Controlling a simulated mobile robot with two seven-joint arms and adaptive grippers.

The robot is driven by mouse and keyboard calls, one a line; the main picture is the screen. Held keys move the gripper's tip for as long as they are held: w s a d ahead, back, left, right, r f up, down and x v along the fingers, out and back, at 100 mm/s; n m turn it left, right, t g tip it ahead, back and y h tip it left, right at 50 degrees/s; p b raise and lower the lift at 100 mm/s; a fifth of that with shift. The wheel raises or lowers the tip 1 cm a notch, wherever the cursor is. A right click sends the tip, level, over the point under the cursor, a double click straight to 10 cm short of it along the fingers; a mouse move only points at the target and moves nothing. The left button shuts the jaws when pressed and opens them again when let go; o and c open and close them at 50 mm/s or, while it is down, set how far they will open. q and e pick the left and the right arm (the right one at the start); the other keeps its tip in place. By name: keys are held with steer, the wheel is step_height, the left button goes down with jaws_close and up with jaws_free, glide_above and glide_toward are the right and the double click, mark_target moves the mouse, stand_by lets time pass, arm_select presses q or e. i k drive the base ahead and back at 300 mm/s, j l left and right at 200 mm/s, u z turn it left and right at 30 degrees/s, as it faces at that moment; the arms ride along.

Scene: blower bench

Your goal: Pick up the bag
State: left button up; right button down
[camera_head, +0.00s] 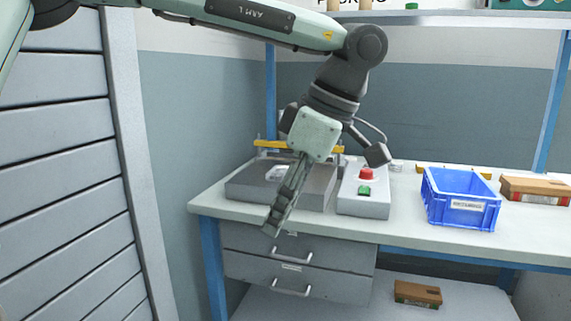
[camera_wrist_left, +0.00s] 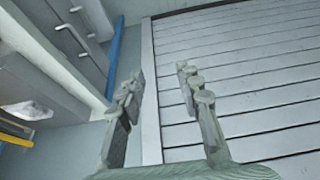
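The bag looks like a small, whitish, clear packet (camera_head: 278,173) on the grey bench machine at the left of the bench, partly hidden behind my left gripper. It also shows in the left wrist view (camera_wrist_left: 28,110) at the far left edge. My left gripper (camera_head: 271,231) points down in front of the bench edge, its tips before the upper drawer and apart from the bag. In the left wrist view its two fingers (camera_wrist_left: 165,88) stand apart with nothing between them. My right gripper is not in view.
A grey control box with a red button (camera_head: 366,174) stands right of the machine. A blue crate (camera_head: 460,202) and a cardboard box (camera_head: 535,190) stand further right. Another box (camera_head: 418,294) is on the lower shelf. A slatted shutter (camera_head: 60,190) is at the left.

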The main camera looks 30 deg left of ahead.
mark_target(277, 174)
steer(key=i+j, duration=0.45)
steer(key=i, duration=0.15)
steer(key=i+j, duration=0.45)
steer(key=i, duration=0.15)
